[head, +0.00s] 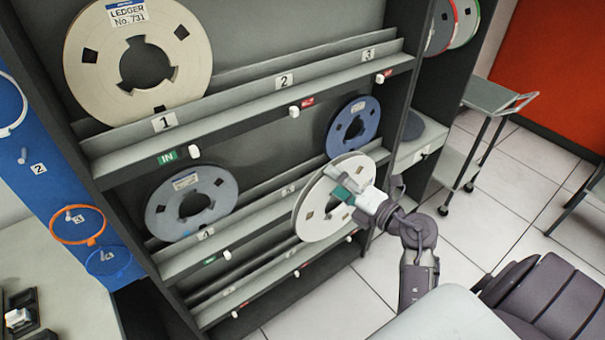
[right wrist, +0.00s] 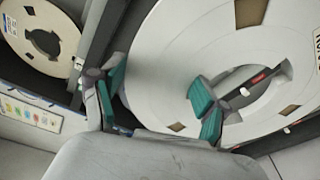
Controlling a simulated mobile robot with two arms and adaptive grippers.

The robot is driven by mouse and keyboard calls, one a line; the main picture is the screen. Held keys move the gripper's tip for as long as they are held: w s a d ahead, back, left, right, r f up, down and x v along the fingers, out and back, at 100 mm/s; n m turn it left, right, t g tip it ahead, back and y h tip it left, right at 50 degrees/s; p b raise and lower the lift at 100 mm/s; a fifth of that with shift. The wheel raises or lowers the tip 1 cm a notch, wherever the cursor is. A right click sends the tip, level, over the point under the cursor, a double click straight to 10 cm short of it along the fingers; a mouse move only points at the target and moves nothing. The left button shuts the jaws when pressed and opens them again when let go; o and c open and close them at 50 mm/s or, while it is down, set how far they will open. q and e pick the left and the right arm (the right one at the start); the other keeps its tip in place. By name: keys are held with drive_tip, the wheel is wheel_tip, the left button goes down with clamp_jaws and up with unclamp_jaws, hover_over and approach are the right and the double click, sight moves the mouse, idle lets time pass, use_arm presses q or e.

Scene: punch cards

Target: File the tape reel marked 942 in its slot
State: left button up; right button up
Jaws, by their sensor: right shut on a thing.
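My right gripper (head: 345,190) is shut on a white tape reel (head: 312,218), which it holds upright in front of the shelf rack (head: 340,82). In the right wrist view the reel (right wrist: 165,60) fills much of the picture, with the green-padded fingers (right wrist: 160,95) at its rim and central opening. Part of a label shows at the right edge there, but its number cannot be read. In the head view the reel overlaps the right part of the middle shelf; I cannot tell whether it touches the shelf. My left gripper is not in view.
A cream reel marked 731 (head: 95,65) stands in slot 1. A grey-blue reel (head: 163,218) stands at slot 4, and a dark blue reel (head: 336,140) stands further right. Slots 2 and 3 look empty. A trolley (head: 490,97) stands on the tiled floor at right.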

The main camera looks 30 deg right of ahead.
drive_tip(key=w, duration=0.2)
drive_tip(key=shift+w+d+r+b, duration=0.1)
drive_tip(key=shift+w+d+b, duration=0.15)
drive_tip(key=shift+w+b, duration=0.1)
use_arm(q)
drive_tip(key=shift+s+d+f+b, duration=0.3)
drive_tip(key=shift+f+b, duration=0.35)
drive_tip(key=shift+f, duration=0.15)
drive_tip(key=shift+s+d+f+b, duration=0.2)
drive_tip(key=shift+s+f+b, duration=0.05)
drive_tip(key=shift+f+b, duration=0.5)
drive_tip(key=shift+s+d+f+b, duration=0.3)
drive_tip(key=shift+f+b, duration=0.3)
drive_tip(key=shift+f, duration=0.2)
use_arm(e)
drive_tip(key=d+r+x, duration=0.1)
drive_tip(key=d+x, duration=0.1)
drive_tip(key=x, duration=2)
drive_tip(key=shift+w+r, duration=0.4)
drive_tip(key=shift+w, duration=0.15)
drive_tip(key=shift+d, duration=0.1)
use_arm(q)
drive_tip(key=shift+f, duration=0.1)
